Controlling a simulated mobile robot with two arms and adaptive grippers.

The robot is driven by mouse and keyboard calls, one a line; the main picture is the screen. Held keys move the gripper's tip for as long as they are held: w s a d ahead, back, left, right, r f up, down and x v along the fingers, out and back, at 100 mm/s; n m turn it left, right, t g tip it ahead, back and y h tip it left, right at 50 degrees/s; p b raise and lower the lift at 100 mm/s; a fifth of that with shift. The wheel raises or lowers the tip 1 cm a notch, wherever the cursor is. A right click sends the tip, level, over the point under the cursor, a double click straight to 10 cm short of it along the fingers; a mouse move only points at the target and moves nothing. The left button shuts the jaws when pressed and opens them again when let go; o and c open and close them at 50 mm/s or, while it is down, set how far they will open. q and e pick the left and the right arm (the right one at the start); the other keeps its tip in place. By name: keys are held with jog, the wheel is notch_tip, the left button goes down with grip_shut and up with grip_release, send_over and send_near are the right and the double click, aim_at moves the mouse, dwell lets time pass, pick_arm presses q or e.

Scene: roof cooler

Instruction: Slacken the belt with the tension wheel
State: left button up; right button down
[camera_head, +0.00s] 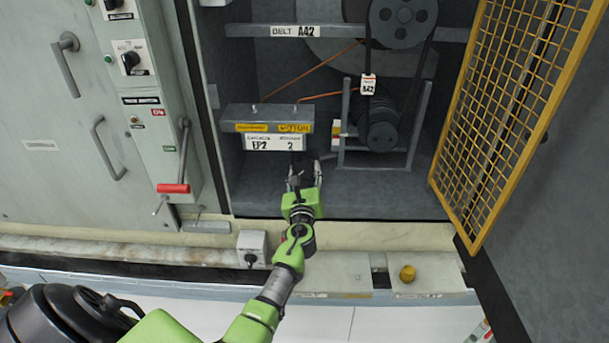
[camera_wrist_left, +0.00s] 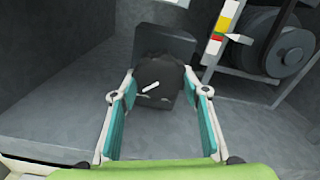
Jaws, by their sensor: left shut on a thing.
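The tension wheel (camera_wrist_left: 158,75) is a dark knob with a white mark on its face, low in the open cabinet. In the head view my left gripper (camera_head: 304,174) reaches into the cabinet and mostly hides the wheel. In the left wrist view its teal-padded fingers stand on both sides of the wheel and are shut on it. The dark belt (camera_head: 428,62) runs between an upper pulley (camera_head: 402,18) and a lower pulley (camera_head: 381,132). A red, yellow and green scale (camera_wrist_left: 223,24) stands beside the lower pulley. My right gripper is out of view.
A yellow mesh door (camera_head: 505,100) stands open on the right. A metal frame (camera_head: 345,125) surrounds the lower pulley. A labelled box (camera_head: 268,128) hangs above my gripper. A panel with a red-handled lever (camera_head: 173,188) is on the left. A yellow knob (camera_head: 407,273) sits on the ledge.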

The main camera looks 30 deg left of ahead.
pick_arm(q)
jog(key=n+b, duration=0.3)
jog(key=n, duration=0.3)
jog(key=shift+d+f+n, duration=0.1)
jog(key=shift+f+n, duration=0.05)
jog(key=shift+n, duration=0.15)
jog(key=n+b, duration=0.2)
jog(key=shift+n, duration=0.4)
jog(key=n+b, duration=0.2)
jog(key=n, duration=0.1)
jog(key=shift+n, duration=0.3)
jog(key=n+b, duration=0.2)
jog(key=n, duration=0.3)
jog(key=n+b, duration=0.1)
jog(key=n, duration=0.3)
jog(key=shift+r+b, duration=0.3)
jog(key=shift+b, duration=0.1)
jog(key=shift+n, duration=0.4)
jog(key=o, duration=1.1)
